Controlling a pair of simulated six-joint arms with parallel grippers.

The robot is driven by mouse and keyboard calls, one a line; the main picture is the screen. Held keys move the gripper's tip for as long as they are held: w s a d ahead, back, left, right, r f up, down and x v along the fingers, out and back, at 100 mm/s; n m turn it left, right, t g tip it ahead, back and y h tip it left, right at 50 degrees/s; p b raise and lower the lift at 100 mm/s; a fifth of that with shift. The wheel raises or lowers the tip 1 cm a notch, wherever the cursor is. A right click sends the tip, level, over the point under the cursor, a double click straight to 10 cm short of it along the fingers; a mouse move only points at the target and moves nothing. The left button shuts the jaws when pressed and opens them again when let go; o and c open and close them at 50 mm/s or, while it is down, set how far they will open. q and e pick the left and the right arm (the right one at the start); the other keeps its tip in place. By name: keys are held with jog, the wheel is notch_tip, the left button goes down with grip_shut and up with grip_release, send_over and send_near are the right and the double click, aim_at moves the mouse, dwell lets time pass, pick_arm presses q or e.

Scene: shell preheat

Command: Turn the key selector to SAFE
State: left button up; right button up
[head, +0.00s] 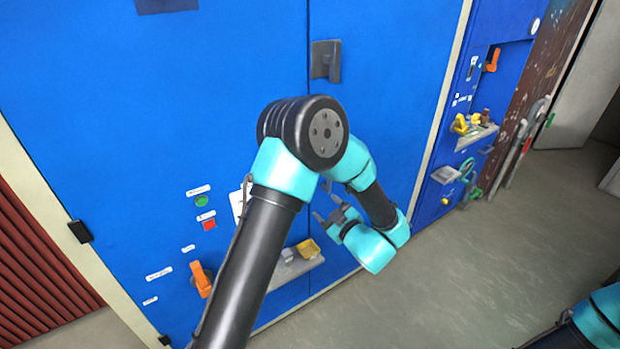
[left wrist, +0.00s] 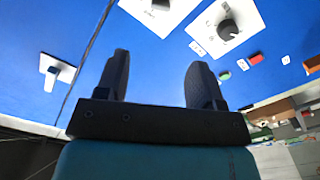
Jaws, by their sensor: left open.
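In the left wrist view, a dark round knob (left wrist: 228,30) sits on a white plate on the blue panel. A second white plate with a dark part (left wrist: 160,4) is cut off at the top edge. I cannot tell which of these is the key selector, and no SAFE label is readable. In the head view my arm covers most of this area; only part of a white plate (head: 238,205) shows. My left gripper (head: 322,203) is open and empty, in front of the panel and apart from it. Its two fingers also show in the left wrist view (left wrist: 158,62).
A green button (head: 201,201), a red button (head: 209,224) and an orange handle (head: 201,280) are on the panel. A small shelf (head: 295,268) carries a yellow item. A grey handle (head: 326,61) is higher up. Open floor (head: 450,270) lies to the right.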

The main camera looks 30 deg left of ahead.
pick_arm(q)
jog(key=shift+a, duration=0.1)
jog(key=x, duration=1.7)
jog(key=shift+a, duration=0.15)
jog(key=c, duration=0.9)
jog(key=shift+c, duration=0.2)
